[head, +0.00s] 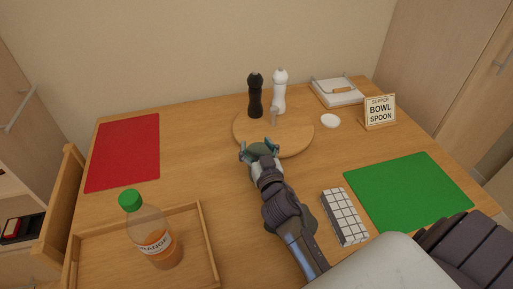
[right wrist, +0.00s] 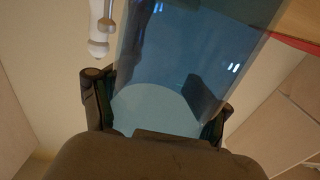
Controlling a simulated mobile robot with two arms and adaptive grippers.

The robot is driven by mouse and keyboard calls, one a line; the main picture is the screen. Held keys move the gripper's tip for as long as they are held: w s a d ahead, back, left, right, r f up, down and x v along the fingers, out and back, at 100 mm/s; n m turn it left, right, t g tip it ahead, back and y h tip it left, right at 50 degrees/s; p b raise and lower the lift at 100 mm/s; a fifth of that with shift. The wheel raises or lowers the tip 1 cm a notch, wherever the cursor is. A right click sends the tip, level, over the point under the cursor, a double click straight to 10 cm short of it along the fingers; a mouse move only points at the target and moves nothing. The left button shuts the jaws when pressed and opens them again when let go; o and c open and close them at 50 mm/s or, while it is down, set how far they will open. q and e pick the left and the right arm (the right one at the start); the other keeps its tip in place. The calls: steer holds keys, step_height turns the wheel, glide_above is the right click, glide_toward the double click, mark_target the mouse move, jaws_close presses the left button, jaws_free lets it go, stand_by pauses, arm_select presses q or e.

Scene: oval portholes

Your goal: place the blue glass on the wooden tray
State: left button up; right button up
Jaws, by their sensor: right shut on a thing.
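My right gripper (head: 260,152) is in the middle of the table, at the front edge of a round wooden board. It is shut on the blue glass (right wrist: 190,60), which fills much of the right wrist view between the two fingers. In the head view the glass is mostly hidden by the gripper. The wooden tray (head: 208,246) is at the front left of the table, to the left of my right arm. An orange juice bottle (head: 152,238) with a green cap stands on it. My left gripper is not in view.
The round board (head: 295,143) carries a black mill (head: 255,95), a white mill (head: 279,92) and a small grey item. A red mat (head: 125,152), green mat (head: 408,190), checkered box (head: 345,217), sign (head: 379,112), white dish (head: 330,121) and napkin holder (head: 337,93) lie around.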

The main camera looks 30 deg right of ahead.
steer(key=shift+f, duration=0.15)
steer(key=o, duration=1.3)
steer(key=shift+f, duration=0.1)
steer(key=o, duration=0.5)
